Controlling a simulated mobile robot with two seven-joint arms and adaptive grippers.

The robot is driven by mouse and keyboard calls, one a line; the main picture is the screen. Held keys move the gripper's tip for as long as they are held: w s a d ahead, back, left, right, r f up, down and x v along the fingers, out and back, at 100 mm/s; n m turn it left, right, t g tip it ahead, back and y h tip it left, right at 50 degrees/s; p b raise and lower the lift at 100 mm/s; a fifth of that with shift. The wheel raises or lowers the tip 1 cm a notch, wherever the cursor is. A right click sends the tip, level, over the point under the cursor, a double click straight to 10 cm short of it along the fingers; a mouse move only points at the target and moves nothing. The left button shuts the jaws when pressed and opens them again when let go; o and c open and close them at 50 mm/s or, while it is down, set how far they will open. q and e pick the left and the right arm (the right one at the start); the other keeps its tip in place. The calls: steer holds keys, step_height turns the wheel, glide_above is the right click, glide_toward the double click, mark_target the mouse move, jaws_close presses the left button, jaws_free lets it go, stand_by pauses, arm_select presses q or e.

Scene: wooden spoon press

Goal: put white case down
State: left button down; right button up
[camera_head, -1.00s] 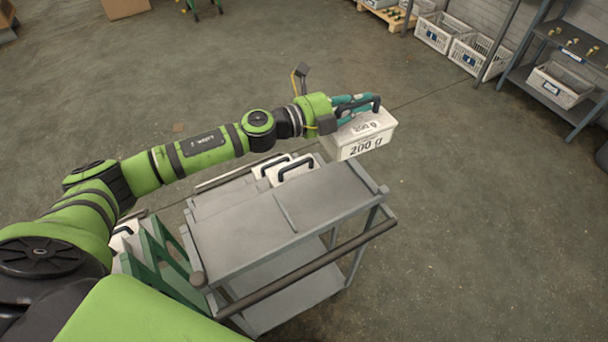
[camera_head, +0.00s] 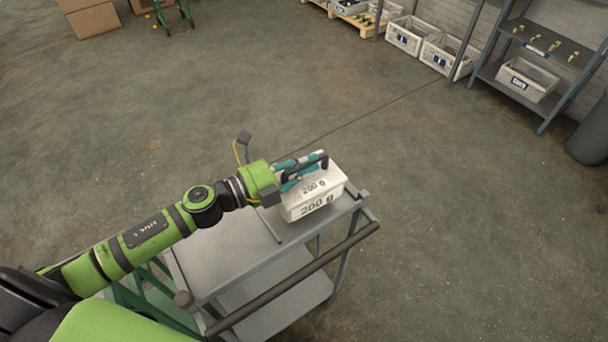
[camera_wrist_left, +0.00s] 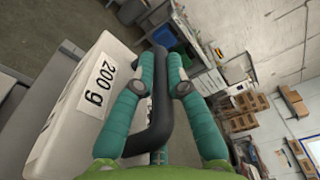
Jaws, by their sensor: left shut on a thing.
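The white case (camera_head: 322,189) is marked "200 g" on its top and side and has a black handle. In the head view it is upright at the far right end of the grey cart's top (camera_head: 225,250). I cannot tell whether its base touches the cart. My left gripper (camera_head: 304,169) is shut on the case's handle, with its teal fingers on either side. In the left wrist view the case (camera_wrist_left: 75,125) is at the left, and the black handle (camera_wrist_left: 158,115) runs between the fingers. My right gripper is not in view.
The cart has a dark push bar (camera_head: 290,280) along its near side and a lower shelf (camera_head: 280,305). The middle of its top is bare. White crates (camera_head: 408,35) and a grey shelf rack (camera_head: 540,50) stand at the back right. Open floor surrounds the cart.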

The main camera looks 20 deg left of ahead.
mark_target(322, 169)
arm_select(q)
step_height(322, 169, down, 4)
steer(key=shift+f, duration=0.1)
steer(key=c, duration=1.2)
jaws_free()
steer(key=shift+s, duration=0.1)
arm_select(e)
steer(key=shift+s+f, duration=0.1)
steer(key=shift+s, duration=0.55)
arm_select(q)
steer(key=shift+b+v, duration=1.9)
steer(key=shift+v, duration=4.1)
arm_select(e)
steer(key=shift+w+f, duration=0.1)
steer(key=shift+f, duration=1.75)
